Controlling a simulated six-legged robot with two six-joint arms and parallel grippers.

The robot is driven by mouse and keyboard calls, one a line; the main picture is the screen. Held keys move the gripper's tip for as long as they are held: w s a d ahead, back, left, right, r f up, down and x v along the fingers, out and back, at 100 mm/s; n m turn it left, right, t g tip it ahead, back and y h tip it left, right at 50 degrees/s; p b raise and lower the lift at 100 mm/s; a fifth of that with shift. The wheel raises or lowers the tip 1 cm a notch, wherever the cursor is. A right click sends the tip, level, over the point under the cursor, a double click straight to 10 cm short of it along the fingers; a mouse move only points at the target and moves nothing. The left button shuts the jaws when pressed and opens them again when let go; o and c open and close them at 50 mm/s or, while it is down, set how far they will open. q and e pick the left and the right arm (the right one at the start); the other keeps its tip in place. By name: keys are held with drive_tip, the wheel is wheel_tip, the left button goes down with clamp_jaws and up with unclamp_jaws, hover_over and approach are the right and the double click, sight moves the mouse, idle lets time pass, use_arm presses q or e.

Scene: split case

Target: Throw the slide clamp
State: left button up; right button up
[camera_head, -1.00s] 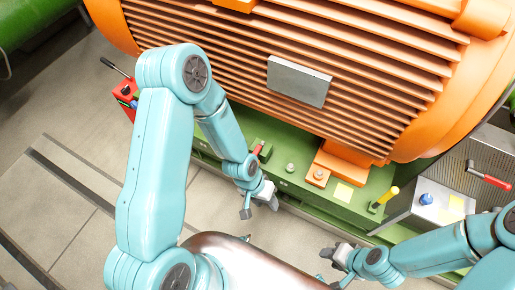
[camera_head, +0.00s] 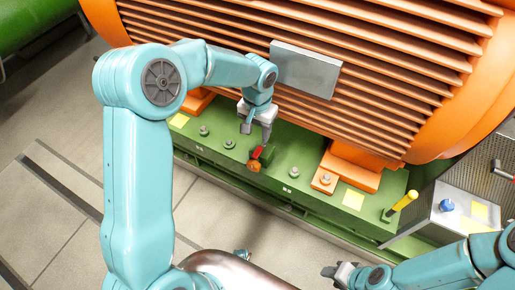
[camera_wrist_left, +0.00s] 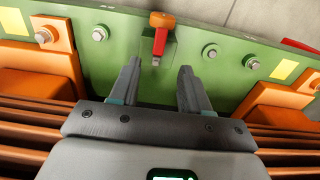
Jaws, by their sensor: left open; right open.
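The slide clamp appears to be the small red lever with an orange end (camera_head: 256,160) on the green base rail (camera_head: 300,150). In the left wrist view the red lever (camera_wrist_left: 160,40) points toward my gripper, with its orange end (camera_wrist_left: 162,20) at the far side. My left gripper (camera_head: 257,128) is open and empty, just above and behind the lever. In the left wrist view its fingers (camera_wrist_left: 157,80) stand either side of the lever's line, apart from it. My right gripper (camera_head: 340,272) is open and empty at the lower right, away from the rail.
The finned orange motor (camera_head: 390,70) rises behind the rail. Bolts (camera_head: 228,142), an orange foot (camera_head: 340,172) and a yellow-handled lever (camera_head: 402,203) sit along the rail. A grey box with a blue knob (camera_head: 447,205) stands at the right. Floor is free in front.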

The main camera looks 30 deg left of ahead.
sight(257, 151)
use_arm(q)
wheel_tip(257, 151, down, 9)
drive_tip(key=shift+r+b, duration=0.1)
drive_tip(key=shift+b, duration=0.3)
clamp_jaws()
